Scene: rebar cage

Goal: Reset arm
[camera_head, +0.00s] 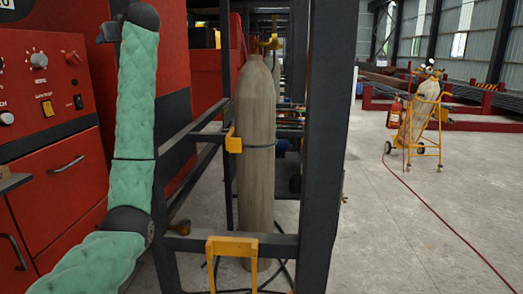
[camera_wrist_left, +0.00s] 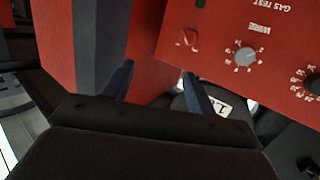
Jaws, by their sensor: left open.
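My left arm, in a green quilted cover, rises on the left side of the head view, with its upper end near the top edge. My left gripper (camera_wrist_left: 157,82) shows in the left wrist view with its two dark fingers apart and nothing between them. Beyond the fingers are the red machine's panel (camera_wrist_left: 240,50) and a grey knob (camera_wrist_left: 245,56). The left fingers cannot be made out in the head view. My right gripper is in neither view.
A red control cabinet (camera_head: 40,90) with knobs and drawers stands close at left. A dark metal frame (camera_head: 322,150) holds a tall gas cylinder (camera_head: 256,150). A yellow cart (camera_head: 425,115) stands farther back at right.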

